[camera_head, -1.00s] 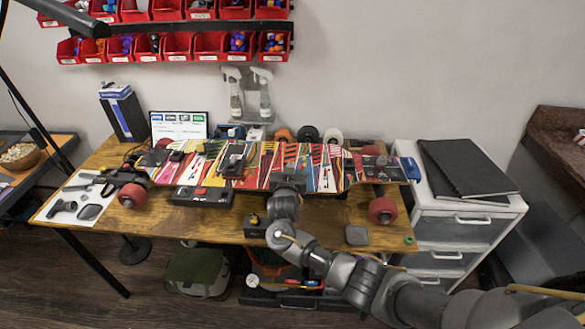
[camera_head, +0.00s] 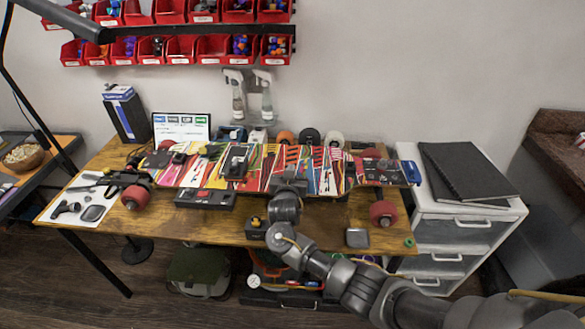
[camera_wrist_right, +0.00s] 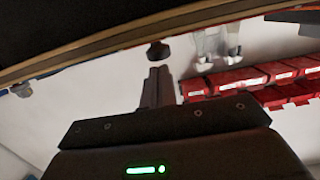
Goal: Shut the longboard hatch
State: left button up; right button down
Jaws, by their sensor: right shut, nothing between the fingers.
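The longboard (camera_head: 215,170) lies across the workbench with its striped, colourful face up and red wheels at both ends. I cannot make out the hatch clearly in the head view. My right gripper (camera_head: 289,180) is at the front edge of the board, right of its middle; its fingertips are hard to see there. In the right wrist view its fingers (camera_wrist_right: 157,85) are together and empty, pointing towards a small dark knob (camera_wrist_right: 158,50). A dark panel with a wood-coloured edge (camera_wrist_right: 110,42) crosses above them; I cannot tell whether it is the hatch. My left gripper is not in view.
A black box with a red button (camera_head: 205,198) sits at the board's front edge. A small dark block (camera_head: 257,228) and a grey square piece (camera_head: 357,238) lie on the bench (camera_head: 320,225). White drawers (camera_head: 455,228) stand right; red bins (camera_head: 215,48) hang behind.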

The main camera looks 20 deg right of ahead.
notch_tip(320, 180, up, 4)
jog(key=shift+f+p, duration=0.25)
jog(key=shift+p, duration=0.55)
jog(key=shift+s+a+f+b, duration=0.2)
jog(key=shift+s+f+b, duration=0.55)
jog(key=shift+f, duration=0.1)
pick_arm(q)
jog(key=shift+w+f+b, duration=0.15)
jog(key=shift+b, duration=0.65)
pick_arm(e)
jog(key=s+a+f, duration=0.2)
jog(key=s, duration=0.5)
jog(key=shift+a, duration=0.2)
jog(key=shift+s+f, duration=0.1)
